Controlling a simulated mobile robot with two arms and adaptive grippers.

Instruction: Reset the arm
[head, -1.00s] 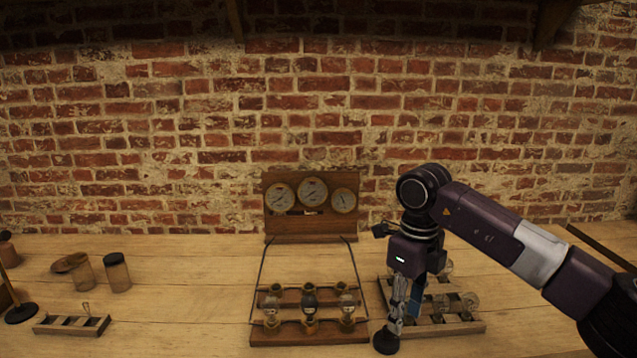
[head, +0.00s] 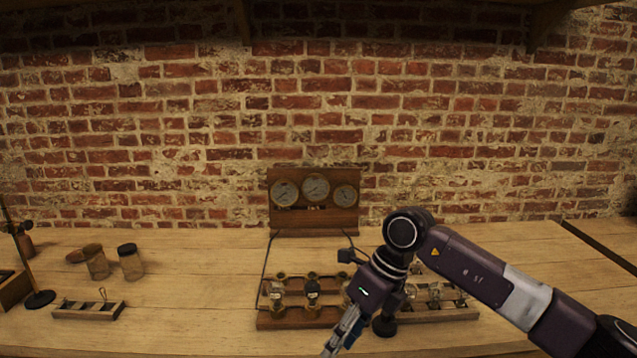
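My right arm comes in from the right in the head view. Its gripper (head: 345,334) points down and to the left, low over the front of the table, in front of the right end of a wooden stand (head: 285,322). Its fingers are seen from the side and blurred, so I cannot tell whether they are open or shut. No held object is visible. The stand holds several small bulb-like jars (head: 312,289); the right one is partly hidden by my gripper. My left gripper is not in view.
A gauge board (head: 314,201) with three dials stands against the brick wall, wired to the stand. A wooden rack (head: 462,313) with glass pieces lies behind my arm. At left are a dark-lidded jar (head: 131,262), a small slotted rack (head: 88,311) and a dark stand (head: 38,299). The left-middle table is clear.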

